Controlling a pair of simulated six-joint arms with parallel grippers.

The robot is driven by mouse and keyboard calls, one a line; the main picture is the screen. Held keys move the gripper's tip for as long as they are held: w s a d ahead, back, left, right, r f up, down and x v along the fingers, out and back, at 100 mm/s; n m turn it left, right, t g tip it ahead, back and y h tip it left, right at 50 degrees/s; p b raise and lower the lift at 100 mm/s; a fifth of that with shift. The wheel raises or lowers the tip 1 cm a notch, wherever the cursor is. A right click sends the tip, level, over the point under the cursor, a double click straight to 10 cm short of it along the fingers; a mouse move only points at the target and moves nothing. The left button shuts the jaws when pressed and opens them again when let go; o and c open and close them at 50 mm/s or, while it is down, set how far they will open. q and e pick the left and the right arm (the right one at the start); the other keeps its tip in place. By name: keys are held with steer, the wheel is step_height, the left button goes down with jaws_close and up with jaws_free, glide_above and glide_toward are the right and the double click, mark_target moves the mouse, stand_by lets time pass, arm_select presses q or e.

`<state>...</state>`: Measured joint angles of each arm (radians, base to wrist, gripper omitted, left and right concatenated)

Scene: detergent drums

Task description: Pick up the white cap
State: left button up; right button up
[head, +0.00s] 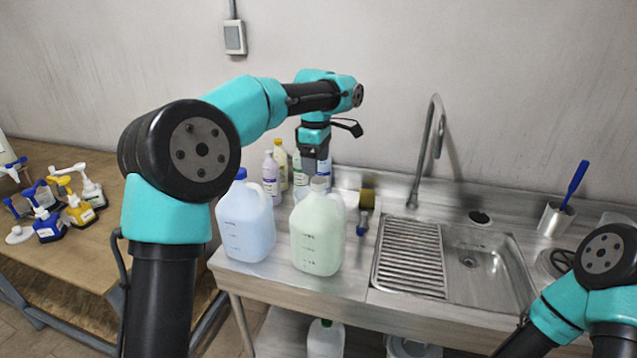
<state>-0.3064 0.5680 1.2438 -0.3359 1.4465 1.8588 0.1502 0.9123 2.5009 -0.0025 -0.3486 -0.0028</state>
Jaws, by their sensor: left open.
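A pale green jug (317,238) stands upright on the steel counter, with a whitish top at its neck (319,184). I cannot tell for certain whether that top is the white cap or a bare neck. My left gripper (317,168) points down just above this neck, open, and its fingers partly hide the area behind. I cannot tell whether the fingers touch the neck. A pale blue jug (246,222) with a blue cap (240,174) stands to its left. My right arm shows at the lower right, but its gripper is out of view.
Several small bottles (271,177) stand behind the jugs. A brush (365,205) lies to the right of the green jug, before the sink (468,262) and tap (430,150). Several pump bottles (80,208) and a white disc (18,235) are on the wooden table at left.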

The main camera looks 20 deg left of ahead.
mark_target(319, 180)
arm_select(q)
steer(key=shift+d+f, duration=0.2)
steer(key=shift+f, duration=1.1)
steer(key=shift+d+f, duration=0.2)
steer(key=shift+f, duration=1.05)
steer(key=c, duration=1)
steer(key=shift+r, duration=1.85)
steer(key=s+d, duration=0.1)
steer(key=s, duration=0.4)
steer(key=s+d+r, duration=0.1)
steer(key=s+d, duration=0.1)
steer(key=s, duration=0.3)
steer(key=s+d, duration=0.1)
steer(key=s, duration=0.4)
steer(key=shift+s+d+r, duration=0.15)
steer(key=shift+s+d, duration=0.1)
